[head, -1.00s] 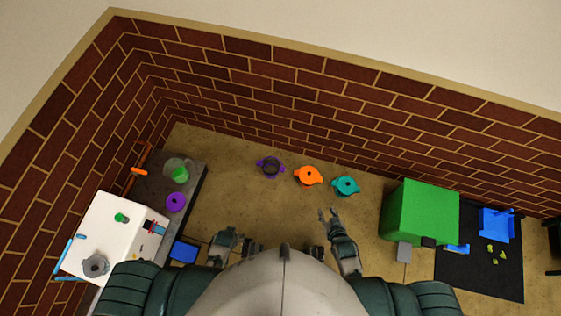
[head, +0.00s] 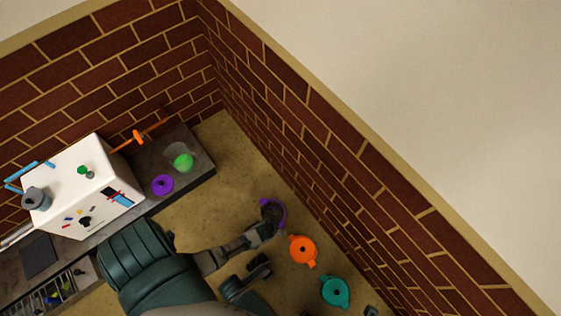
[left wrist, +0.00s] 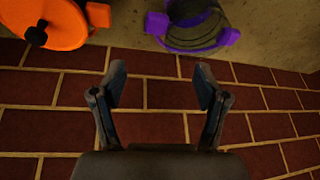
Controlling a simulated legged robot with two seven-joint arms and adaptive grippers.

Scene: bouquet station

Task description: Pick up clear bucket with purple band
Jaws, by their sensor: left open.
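The clear bucket with purple band (head: 281,212) stands on the floor near the brick wall in the head view, partly covered by my left gripper (head: 268,229). In the left wrist view, the bucket (left wrist: 195,32) is at the top, cut by the frame edge, with purple tabs on its sides. My left gripper (left wrist: 160,84) is open there with nothing between its fingers. The bucket lies beyond the fingertips and slightly right of centre, apart from them in that view.
An orange bucket (head: 303,250) and a teal bucket (head: 335,291) stand along the wall. The orange one is also in the left wrist view (left wrist: 62,22). A dark counter (head: 200,160) holds a clear container with green (head: 181,160), a purple disc (head: 162,184) and a white box (head: 82,190).

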